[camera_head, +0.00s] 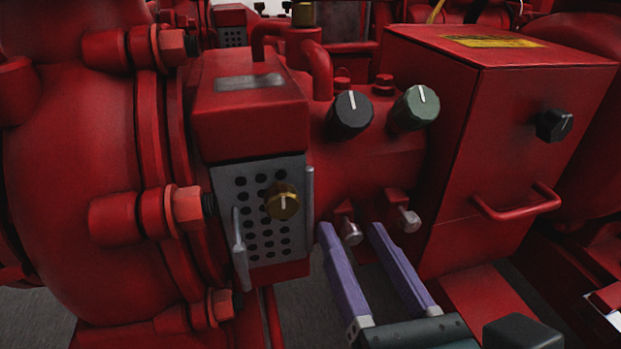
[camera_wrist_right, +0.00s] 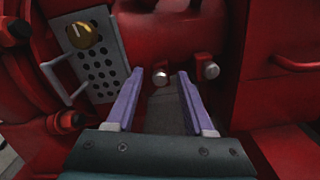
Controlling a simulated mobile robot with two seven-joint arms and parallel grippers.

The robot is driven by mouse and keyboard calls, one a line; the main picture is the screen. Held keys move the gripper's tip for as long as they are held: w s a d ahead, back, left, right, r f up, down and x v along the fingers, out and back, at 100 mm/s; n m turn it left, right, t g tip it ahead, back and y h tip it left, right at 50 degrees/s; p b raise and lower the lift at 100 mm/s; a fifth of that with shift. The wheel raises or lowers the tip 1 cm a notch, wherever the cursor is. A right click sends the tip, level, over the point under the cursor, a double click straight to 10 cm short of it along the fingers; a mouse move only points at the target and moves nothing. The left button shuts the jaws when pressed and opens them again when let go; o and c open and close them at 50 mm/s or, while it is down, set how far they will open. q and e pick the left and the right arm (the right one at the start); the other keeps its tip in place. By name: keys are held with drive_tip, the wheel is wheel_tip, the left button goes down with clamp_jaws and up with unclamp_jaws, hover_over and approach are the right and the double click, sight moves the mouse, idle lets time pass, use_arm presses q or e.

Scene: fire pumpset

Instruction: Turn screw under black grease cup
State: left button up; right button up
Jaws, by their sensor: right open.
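The black grease cup (camera_head: 350,114) is a dark knob with a white mark on top of the red pump body. Below it a silver screw (camera_head: 351,231) sticks out of a red lug; it also shows in the right wrist view (camera_wrist_right: 160,78). My right gripper (camera_head: 348,229) is open, with purple fingers pointing at the screws. In the right wrist view the silver screw lies between the two fingertips, nearer the left one. I cannot tell whether a finger touches it. My left gripper is not in view.
A green cup (camera_head: 416,107) sits right of the black one, with a second silver screw (camera_head: 409,221) below it, just right of the right finger. A perforated grey plate (camera_head: 262,222) with a brass knob (camera_head: 282,201) is at left. A red box (camera_head: 500,140) with a handle (camera_head: 517,206) stands at right.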

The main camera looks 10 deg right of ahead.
drive_tip(key=shift+w, duration=0.1)
clamp_jaws()
idle(0.4)
